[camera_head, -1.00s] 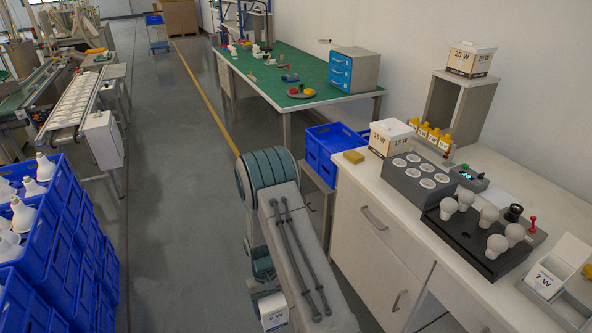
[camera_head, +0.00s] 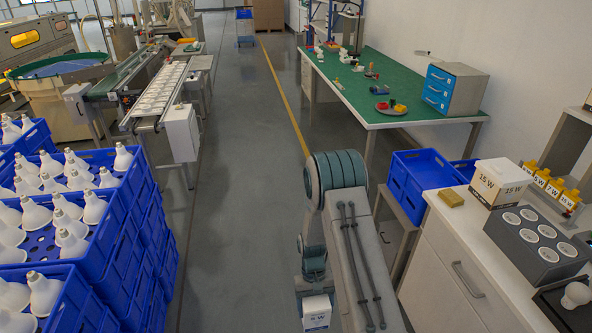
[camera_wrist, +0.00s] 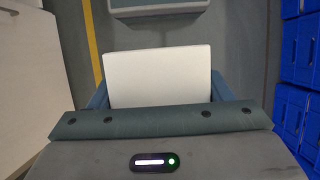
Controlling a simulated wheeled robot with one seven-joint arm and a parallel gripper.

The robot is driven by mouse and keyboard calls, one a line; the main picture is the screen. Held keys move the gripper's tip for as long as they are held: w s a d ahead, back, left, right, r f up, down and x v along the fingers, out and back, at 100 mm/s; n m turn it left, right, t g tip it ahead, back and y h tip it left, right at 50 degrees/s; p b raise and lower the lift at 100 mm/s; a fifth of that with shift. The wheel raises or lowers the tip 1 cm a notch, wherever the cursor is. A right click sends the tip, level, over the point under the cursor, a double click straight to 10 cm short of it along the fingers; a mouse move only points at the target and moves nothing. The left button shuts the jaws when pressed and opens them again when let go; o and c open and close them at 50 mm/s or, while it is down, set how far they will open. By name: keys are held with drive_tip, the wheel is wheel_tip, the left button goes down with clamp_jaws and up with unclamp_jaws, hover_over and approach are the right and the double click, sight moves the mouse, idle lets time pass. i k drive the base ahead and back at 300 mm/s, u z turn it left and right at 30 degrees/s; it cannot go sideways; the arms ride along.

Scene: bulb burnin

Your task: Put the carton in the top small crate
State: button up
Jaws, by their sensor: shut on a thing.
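My gripper (camera_wrist: 158,95) is shut on a white carton (camera_wrist: 158,77), with a blue-grey finger on either side of it. The carton also shows low in the head view (camera_head: 316,312), below my arm, with a wattage label I cannot read surely. In the head view, a small blue crate (camera_head: 402,190) stands to the right of my arm, beside the white bench, on a grey stand. Its upper opening shows, and more blue shows behind it. The carton is apart from this crate, to its left and nearer me.
Large blue crates (camera_head: 112,235) with white bulbs are stacked on the left. The white bench (camera_head: 440,240) on the right holds a 15 W carton (camera_head: 492,185), a yellow block (camera_head: 451,198) and a grey socket box (camera_head: 535,242). The grey floor aisle (camera_head: 235,160) between is clear.

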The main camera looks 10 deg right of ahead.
sight(427, 180)
drive_tip(key=u, duration=0.05)
drive_tip(key=i, duration=3.5)
drive_tip(key=z, duration=3)
